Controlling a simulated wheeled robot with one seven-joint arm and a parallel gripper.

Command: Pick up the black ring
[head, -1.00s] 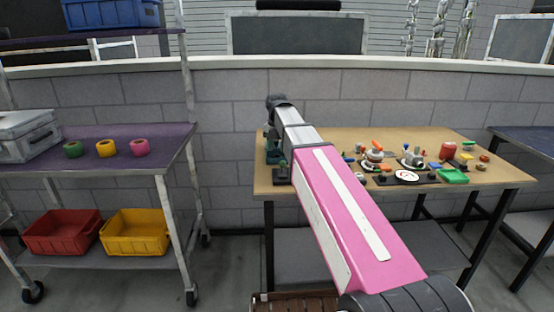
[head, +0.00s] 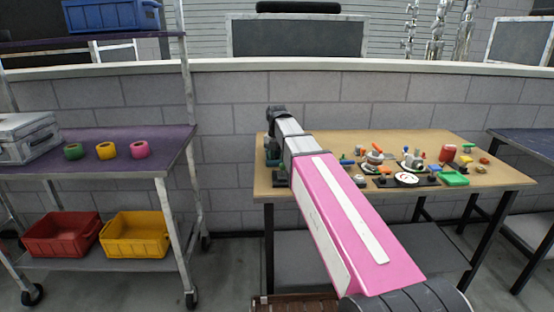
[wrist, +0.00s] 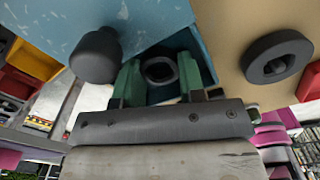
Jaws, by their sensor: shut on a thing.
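The black ring (wrist: 160,81) is in the wrist view, between the two green fingers of my gripper (wrist: 158,68). The fingers are closed on its two sides. A second dark ring-shaped piece (wrist: 291,47) lies on the tan surface to the right, apart from the fingers. In the head view my gripper (head: 273,157) is at the left end of the wooden table (head: 320,189), partly hidden by my arm. The ring cannot be made out there.
A dark rounded knob (wrist: 96,56) stands close to the left finger in the wrist view. Several small parts and a green tray (head: 454,179) crowd the table's right half. A cart (head: 170,150) with tape rolls and bins stands at left.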

